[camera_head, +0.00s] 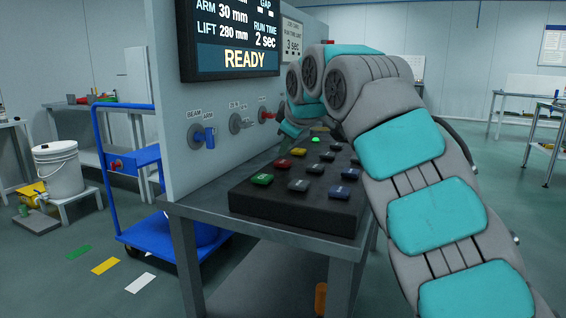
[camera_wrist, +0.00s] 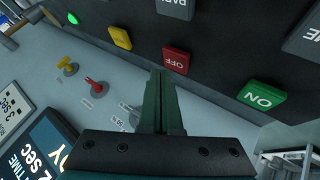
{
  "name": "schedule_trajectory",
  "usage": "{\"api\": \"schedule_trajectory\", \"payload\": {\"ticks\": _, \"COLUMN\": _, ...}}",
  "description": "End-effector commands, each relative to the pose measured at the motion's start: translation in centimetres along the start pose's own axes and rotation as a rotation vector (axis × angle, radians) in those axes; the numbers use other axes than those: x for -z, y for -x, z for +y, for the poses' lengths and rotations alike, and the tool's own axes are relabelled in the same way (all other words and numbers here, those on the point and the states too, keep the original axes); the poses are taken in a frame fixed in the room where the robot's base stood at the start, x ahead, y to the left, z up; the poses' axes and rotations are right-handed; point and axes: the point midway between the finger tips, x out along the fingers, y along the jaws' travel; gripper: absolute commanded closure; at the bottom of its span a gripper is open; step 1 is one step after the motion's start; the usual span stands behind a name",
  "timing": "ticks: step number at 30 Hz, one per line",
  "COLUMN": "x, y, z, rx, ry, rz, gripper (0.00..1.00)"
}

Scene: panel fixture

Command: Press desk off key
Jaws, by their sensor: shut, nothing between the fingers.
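The red OFF key (camera_wrist: 176,60) sits on the dark desk key box in the wrist view, between the yellow key (camera_wrist: 120,38) and the green ON key (camera_wrist: 262,95). In the head view the red key (camera_head: 283,164) is on the left edge of the sloped key box (camera_head: 290,212). My gripper (camera_wrist: 161,72) is shut and empty. Its fingertips appear just beside the OFF key in the wrist view; I cannot tell the gap in depth. A green lamp (camera_head: 316,140) on the box is lit.
A wall panel with a READY screen (camera_head: 232,40) stands left of the key box. Blue, grey and red knobs (camera_head: 267,116) stick out from it. The box rests on a grey table (camera_head: 196,207). A blue cart (camera_head: 150,235) stands at the left.

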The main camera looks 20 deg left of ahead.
Motion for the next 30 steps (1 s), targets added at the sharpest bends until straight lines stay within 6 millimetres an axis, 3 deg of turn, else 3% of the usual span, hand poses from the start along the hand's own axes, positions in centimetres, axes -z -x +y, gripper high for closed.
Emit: {"api": "schedule_trajectory", "payload": {"ticks": 30, "x": -0.44, "y": -0.57, "z": -0.40, "rx": 0.000, "ry": -0.001, "rz": 0.000, "gripper": 1.00}}
